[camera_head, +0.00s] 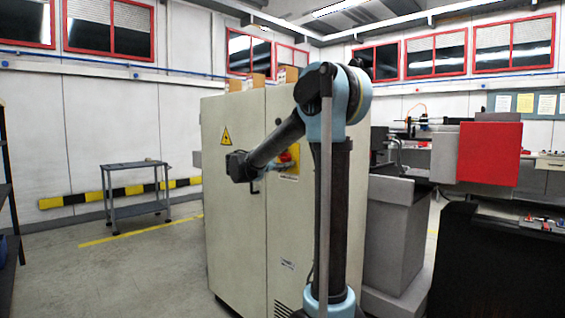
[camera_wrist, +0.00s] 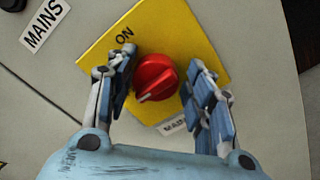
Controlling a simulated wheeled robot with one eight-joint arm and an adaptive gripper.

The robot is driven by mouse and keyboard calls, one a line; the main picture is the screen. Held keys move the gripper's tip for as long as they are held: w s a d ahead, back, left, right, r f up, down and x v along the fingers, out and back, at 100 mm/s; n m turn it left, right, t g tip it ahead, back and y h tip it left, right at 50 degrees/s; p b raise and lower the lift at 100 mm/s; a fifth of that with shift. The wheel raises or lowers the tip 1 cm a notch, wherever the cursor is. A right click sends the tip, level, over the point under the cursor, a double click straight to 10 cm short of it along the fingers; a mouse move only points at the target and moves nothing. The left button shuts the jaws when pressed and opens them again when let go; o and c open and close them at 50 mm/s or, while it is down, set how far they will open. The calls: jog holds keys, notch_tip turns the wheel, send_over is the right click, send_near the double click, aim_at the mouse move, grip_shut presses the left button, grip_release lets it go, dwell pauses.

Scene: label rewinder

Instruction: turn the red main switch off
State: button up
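The red main switch (camera_wrist: 156,78) is a round red knob on a yellow plate (camera_wrist: 178,35) marked "ON". Its ridge and white mark point to the lower left in the wrist view, away from the word "ON". In the head view the red switch (camera_head: 285,157) shows on the cabinet front, partly behind my arm. My gripper (camera_wrist: 160,95) is open, with one finger on each side of the knob. A gap shows between the knob and each finger; how deep the fingers reach is unclear. My gripper also shows in the head view (camera_head: 262,172), small and at the cabinet face.
The switch is on a tall beige two-door cabinet (camera_head: 236,240) with a yellow warning triangle (camera_head: 226,136). A "MAINS" label (camera_wrist: 45,25) is beside the plate. Grey machinery (camera_head: 395,235) stands right of the cabinet. A small table (camera_head: 136,188) stands left, with free floor around it.

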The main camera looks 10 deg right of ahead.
jog(key=shift+a+r, duration=0.1)
jog(key=shift+a, duration=0.05)
jog(key=v, duration=1.1)
jog(key=shift+s+a, duration=0.2)
jog(key=shift+a, duration=0.1)
jog(key=shift+d, duration=0.1)
jog(key=s+d+f+m+g+y, duration=0.6)
jog(key=s+d+f, duration=0.9)
jog(key=s+f, duration=0.15)
jog(key=s+a+f+m+g+y, duration=0.1)
jog(key=s+a+f+m+y, duration=0.2)
jog(key=s+f, duration=0.6)
jog(key=s+a+f+m+g+y, duration=0.1)
jog(key=s+a+f+m+y, duration=0.2)
jog(key=s+f, duration=0.7)
jog(key=s+m+y, duration=0.1)
jog(key=m+y, duration=0.1)
jog(key=shift+s+m+y, duration=0.3)
jog(key=shift+m, duration=0.1)
jog(key=shift+a+f, duration=0.1)
jog(key=shift+f, duration=0.05)
